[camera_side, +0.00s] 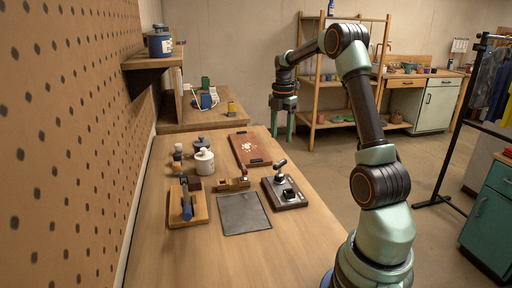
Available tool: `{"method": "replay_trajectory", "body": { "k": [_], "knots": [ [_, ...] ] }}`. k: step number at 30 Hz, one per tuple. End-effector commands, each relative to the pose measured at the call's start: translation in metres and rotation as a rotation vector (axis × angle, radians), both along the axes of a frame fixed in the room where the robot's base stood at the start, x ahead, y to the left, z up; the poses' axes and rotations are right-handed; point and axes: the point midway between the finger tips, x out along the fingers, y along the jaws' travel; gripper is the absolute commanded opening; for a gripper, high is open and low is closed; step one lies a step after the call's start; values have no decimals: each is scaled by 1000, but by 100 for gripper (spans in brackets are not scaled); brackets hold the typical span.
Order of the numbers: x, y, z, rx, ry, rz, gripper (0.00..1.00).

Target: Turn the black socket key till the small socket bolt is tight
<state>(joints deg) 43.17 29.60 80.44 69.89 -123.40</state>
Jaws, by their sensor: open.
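My gripper (283,132) hangs in the air beyond the bench's right edge, above and behind the fixtures. Its two green fingers point down, apart and empty. A dark block (288,197) lies at the right of the bench with small metal and black parts on top. A short dark handle (281,163) with a pale grip stands tilted at its back; it may be the black socket key, but it is too small to tell. The small socket bolt cannot be made out. My gripper is well apart from the block.
A grey mat (243,214) lies left of the block. Behind are a reddish-brown board (250,150) and a brass-coloured fixture (233,184). A wooden stand with a blue cylinder (187,208) and a white jar (204,162) are left. The bench front (230,262) is clear.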

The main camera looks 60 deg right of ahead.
Motion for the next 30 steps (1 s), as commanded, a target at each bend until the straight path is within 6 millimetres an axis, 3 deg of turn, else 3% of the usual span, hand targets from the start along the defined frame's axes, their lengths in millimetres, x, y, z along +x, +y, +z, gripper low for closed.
{"method": "replay_trajectory", "body": {
  "k": [5, 21, 30],
  "knots": [
    [-1, -1, -14, 4, 3, 8, 57],
    [-1, 0, -102, 3, 4, 6, 57],
    [0, -1, -121, 1, 1, 6, 57]
  ]
}}
